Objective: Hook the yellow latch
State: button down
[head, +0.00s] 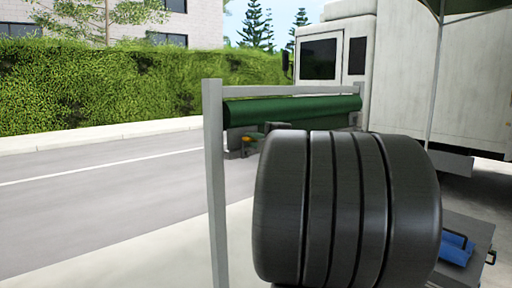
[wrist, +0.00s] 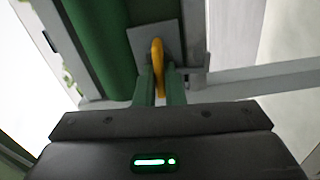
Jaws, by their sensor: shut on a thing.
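The yellow latch (wrist: 157,60) shows in the wrist view as a narrow upright piece in front of a grey plate (wrist: 143,42). My gripper (wrist: 161,86) has its two green fingers close together on either side of the latch's lower part, shut on it. The fingers hide the latch's lower end, so I cannot tell whether it is hooked. In the head view a small yellow-orange spot (head: 247,141) shows below the green roll; I cannot tell whether it is the latch. My own large dark arm link hides my gripper there.
A green roll (head: 300,108) runs along a grey frame whose upright post (head: 215,190) stands at left. A white truck (head: 325,62) is behind. A grey bar (wrist: 265,80) runs right of the latch. A blue item (head: 456,249) lies at lower right. The road at left is clear.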

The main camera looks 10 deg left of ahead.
jog(key=shift+f+n+b, duration=0.15)
jog(key=shift+n+b, duration=0.2)
jog(key=shift+n, duration=0.35)
jog(key=c, duration=1.5)
grip_release()
jog(key=shift+s+d, duration=0.1)
jog(key=b+v, duration=0.1)
jog(key=v, duration=1.2)
jog(key=shift+s+d, duration=0.15)
jog(key=shift+d, duration=0.05)
jog(key=shift+a, duration=0.1)
jog(key=p+x, duration=0.1)
jog(key=x, duration=1.2)
jog(key=shift+w+a, duration=0.2)
jog(key=shift+w, duration=0.05)
jog(key=shift+d, duration=0.1)
